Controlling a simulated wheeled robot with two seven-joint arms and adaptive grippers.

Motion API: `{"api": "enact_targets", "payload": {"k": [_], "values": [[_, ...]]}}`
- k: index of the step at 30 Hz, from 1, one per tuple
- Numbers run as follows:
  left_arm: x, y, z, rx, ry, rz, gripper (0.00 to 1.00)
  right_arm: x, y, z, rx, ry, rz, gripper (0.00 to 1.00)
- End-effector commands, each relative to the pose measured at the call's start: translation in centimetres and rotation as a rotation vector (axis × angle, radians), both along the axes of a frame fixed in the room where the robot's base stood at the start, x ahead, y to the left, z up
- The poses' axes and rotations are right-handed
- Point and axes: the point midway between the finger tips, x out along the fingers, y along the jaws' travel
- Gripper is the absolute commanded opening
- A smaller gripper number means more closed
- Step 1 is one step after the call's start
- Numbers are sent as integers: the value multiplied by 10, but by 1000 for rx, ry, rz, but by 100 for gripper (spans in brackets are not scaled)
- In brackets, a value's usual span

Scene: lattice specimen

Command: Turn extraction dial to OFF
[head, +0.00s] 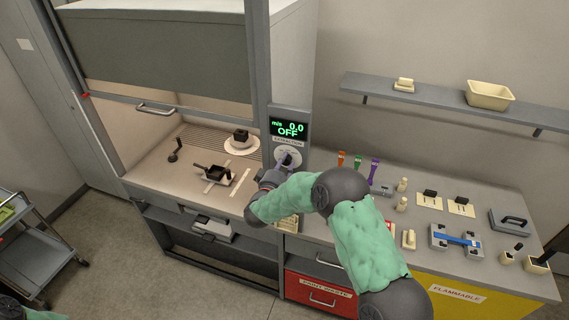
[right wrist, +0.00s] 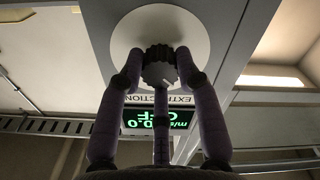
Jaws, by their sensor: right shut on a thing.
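The extraction dial (right wrist: 159,68) is a dark ribbed knob on a round white plate (right wrist: 199,28) in the right wrist view. In the head view its white plate (head: 288,157) sits on the fume hood's grey post. My right gripper (right wrist: 158,66) is shut on the dial, with its purple fingers around the knob. In the head view the right gripper (head: 281,170) reaches the post and partly hides the dial. The display (head: 290,128) above it reads 0.0 and OFF in green.
The fume hood's raised sash (head: 160,50) is left of the post. The bench to the right holds several tools and blocks. A shelf (head: 440,101) hangs above it.

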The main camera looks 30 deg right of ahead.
Motion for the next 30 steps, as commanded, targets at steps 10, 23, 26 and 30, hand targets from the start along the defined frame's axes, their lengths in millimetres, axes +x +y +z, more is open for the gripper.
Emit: {"api": "enact_targets", "payload": {"k": [10, 23, 26, 30], "values": [[0, 0, 0, 0, 0, 0, 40, 1, 0, 4, -4, -6, 2, 43], [0, 0, 0, 0, 0, 0, 40, -1, 2, 1, -1, -2, 1, 58], [0, 0, 0, 0, 0, 0, 40, -5, 8, 1, 0, -1, 3, 58], [0, 0, 0, 0, 0, 0, 40, -19, 25, 1, -1, 0, 6, 58]]}}
